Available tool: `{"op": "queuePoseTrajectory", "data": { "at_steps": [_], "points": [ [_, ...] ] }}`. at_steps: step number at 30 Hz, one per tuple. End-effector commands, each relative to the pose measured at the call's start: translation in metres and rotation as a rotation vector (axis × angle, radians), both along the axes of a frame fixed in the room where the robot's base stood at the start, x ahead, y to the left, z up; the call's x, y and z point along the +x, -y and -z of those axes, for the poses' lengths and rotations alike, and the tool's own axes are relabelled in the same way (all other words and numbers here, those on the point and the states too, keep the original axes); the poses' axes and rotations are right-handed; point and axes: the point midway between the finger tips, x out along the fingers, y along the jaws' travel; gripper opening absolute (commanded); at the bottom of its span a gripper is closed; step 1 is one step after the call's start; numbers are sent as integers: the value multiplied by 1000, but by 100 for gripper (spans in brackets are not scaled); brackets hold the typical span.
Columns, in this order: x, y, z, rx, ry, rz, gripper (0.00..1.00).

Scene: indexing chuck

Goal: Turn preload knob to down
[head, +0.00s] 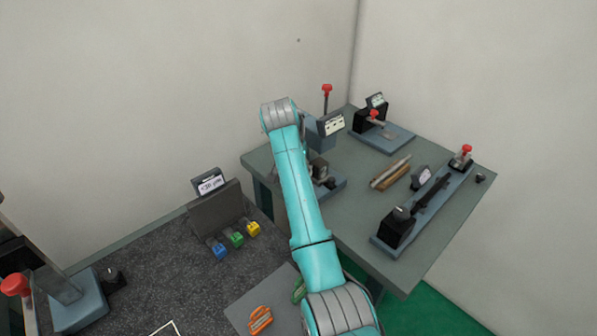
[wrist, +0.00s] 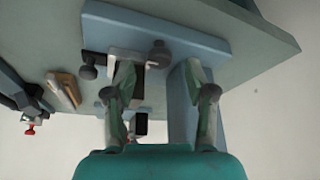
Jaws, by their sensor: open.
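The wrist view looks at a blue-grey fixture base (wrist: 215,48), with the scene upside down. Two dark round knobs show there: one (wrist: 160,52) near the middle and one (wrist: 88,72) to the left. No label is readable, so I cannot tell which is the preload knob. My gripper (wrist: 161,82) is open, its two fingers apart with the middle knob seen between them and nothing held. I cannot tell whether it touches anything. In the head view, my arm partly covers this fixture (head: 322,138), and a dark knob (head: 331,183) shows on its base.
On the green-grey table (head: 350,225) are a long rail fixture (head: 430,210) on the right, a red-handled fixture (head: 385,130) behind and wooden strips (head: 391,174). A dark bench on the left holds a grey panel (head: 215,208) with coloured blocks. Table room is free between the fixtures.

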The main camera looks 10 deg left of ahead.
Motion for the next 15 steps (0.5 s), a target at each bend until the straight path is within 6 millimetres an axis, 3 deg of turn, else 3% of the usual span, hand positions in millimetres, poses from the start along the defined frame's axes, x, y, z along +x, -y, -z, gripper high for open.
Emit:
{"op": "queuePoseTrajectory", "data": {
  "at_steps": [6, 15],
  "points": [
    [7, 2, 17, -1, -1, 0, 55],
    [8, 2, 19, 0, 0, 0, 55]
  ]
}}
